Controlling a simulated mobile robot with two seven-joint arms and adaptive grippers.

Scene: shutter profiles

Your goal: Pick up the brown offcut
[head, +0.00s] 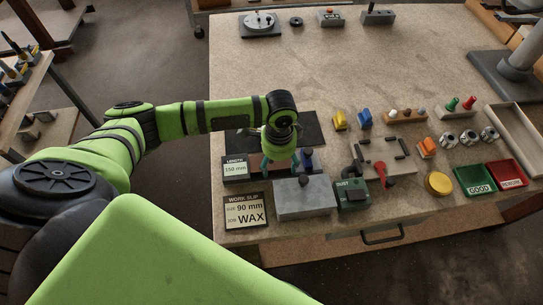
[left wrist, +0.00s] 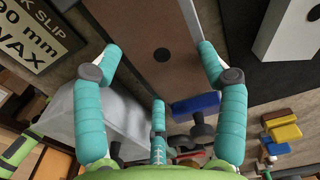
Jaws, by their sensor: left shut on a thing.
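The brown offcut (left wrist: 150,22) fills the top middle of the left wrist view as a flat brown piece with a dark round spot. My left gripper (left wrist: 158,48) has its teal fingers on either side of the piece and is shut on it. In the head view my left gripper (head: 281,160) points down over the near left of the bench, between the length sign and a blue-handled tool. There the offcut is hidden or too small to make out. My right gripper is not in view.
A grey box (head: 305,198) with a dark knob stands just in front of the gripper. A length sign (head: 236,168) and a work slip (head: 246,211) are to its left. A dark green dust box (head: 352,194) and a red-handled fixture are to the right.

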